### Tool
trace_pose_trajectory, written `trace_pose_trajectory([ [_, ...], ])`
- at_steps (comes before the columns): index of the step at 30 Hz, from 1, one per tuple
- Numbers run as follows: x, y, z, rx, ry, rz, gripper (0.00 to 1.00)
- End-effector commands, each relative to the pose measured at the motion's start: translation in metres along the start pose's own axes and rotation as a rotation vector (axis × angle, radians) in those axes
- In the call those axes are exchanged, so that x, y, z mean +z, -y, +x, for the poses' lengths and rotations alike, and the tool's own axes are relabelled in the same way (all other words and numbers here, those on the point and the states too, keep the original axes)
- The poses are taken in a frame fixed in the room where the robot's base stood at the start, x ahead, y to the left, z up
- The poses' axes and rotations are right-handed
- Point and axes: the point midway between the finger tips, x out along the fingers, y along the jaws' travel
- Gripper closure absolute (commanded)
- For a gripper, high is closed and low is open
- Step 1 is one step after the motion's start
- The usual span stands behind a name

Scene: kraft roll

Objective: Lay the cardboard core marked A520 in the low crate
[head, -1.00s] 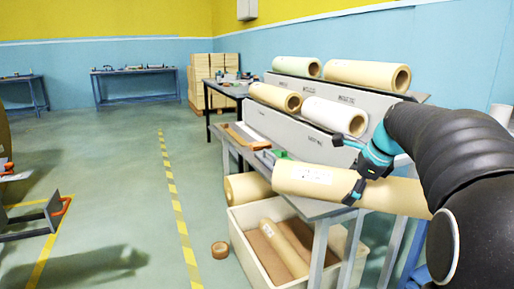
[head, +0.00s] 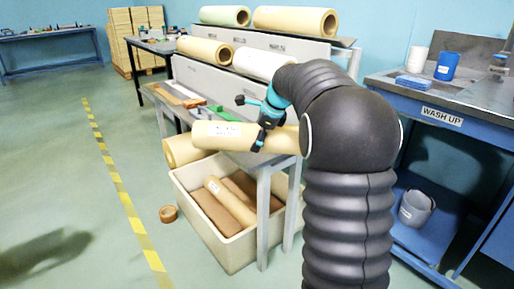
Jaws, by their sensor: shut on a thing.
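My gripper (head: 252,125) is shut on a tan cardboard roll (head: 212,135) with a white label, held roughly level in front of the shelf bench. The label's writing is too small to read, so I cannot tell if it is A520. My arm hides the roll's right end. The low cream crate (head: 204,233) stands on the floor, below and apart from the held roll. A tan roll with a label (head: 231,203) lies in the crate, with brown material beside it. The bench leg and my arm hide part of the crate's right side.
Another roll (head: 184,150) lies behind the crate, under the bench edge. Several rolls rest on the grey rack (head: 290,48) above. A tape roll (head: 168,214) lies on the floor left of the crate. A blue wash-up bench (head: 440,112) stands at right. Floor at left is clear.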

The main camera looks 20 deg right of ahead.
Motion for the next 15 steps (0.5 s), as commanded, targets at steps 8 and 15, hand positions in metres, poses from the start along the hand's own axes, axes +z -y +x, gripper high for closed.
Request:
trace_pose_trajectory([
  [8,-0.01,-0.008,0.023,0.0,0.0,0.001,0.75],
  [15,-0.015,-0.012,0.034,-0.003,0.0,0.001,0.75],
])
